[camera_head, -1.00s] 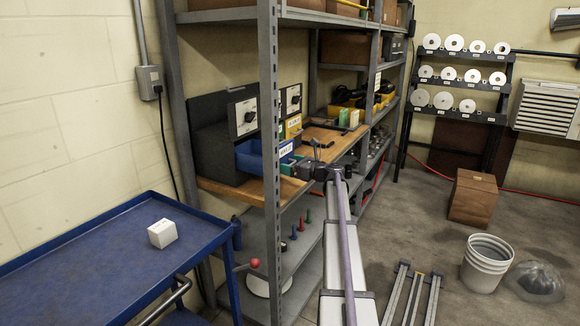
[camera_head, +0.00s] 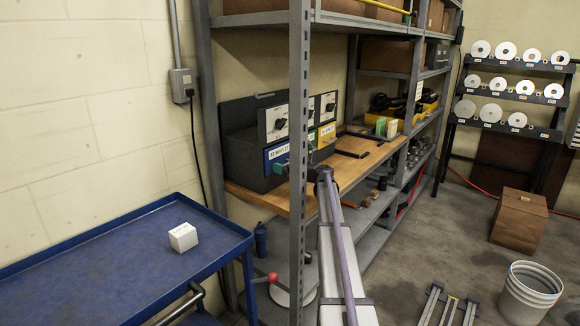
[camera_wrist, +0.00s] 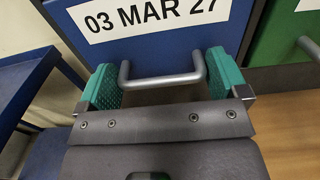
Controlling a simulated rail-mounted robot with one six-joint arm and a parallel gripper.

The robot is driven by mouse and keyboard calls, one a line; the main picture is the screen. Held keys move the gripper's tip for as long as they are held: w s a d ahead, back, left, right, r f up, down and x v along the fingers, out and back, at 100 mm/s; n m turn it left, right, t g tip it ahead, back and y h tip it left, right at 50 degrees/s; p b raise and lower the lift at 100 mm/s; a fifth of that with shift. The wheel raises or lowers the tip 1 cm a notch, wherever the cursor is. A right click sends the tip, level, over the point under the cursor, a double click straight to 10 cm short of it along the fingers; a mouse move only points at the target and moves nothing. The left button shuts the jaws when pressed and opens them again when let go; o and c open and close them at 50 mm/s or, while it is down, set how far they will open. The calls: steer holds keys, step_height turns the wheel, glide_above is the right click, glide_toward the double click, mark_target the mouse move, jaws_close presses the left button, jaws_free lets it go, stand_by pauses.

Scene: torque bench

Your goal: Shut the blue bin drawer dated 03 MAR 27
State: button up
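The blue bin drawer (camera_wrist: 178,52) carries a white label reading 03 MAR 27 and has a grey bar handle (camera_wrist: 163,79). My gripper (camera_wrist: 163,88) is open, with one teal finger near each end of the handle. The fingers are at the drawer front; I cannot tell whether they touch it. No object is held between them. In the head view my gripper (camera_head: 282,168) is mostly hidden by the post.
A green drawer (camera_wrist: 282,35) is right beside the blue one. A yellow drawer (camera_head: 326,134) shows in the head view. The grey shelf post (camera_head: 299,200) stands in front of the cabinet. A blue cart (camera_head: 90,275) with a white box (camera_head: 183,237) is at left.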

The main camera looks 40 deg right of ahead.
steer(key=shift+o, duration=0.6)
steer(key=v, duration=1.1)
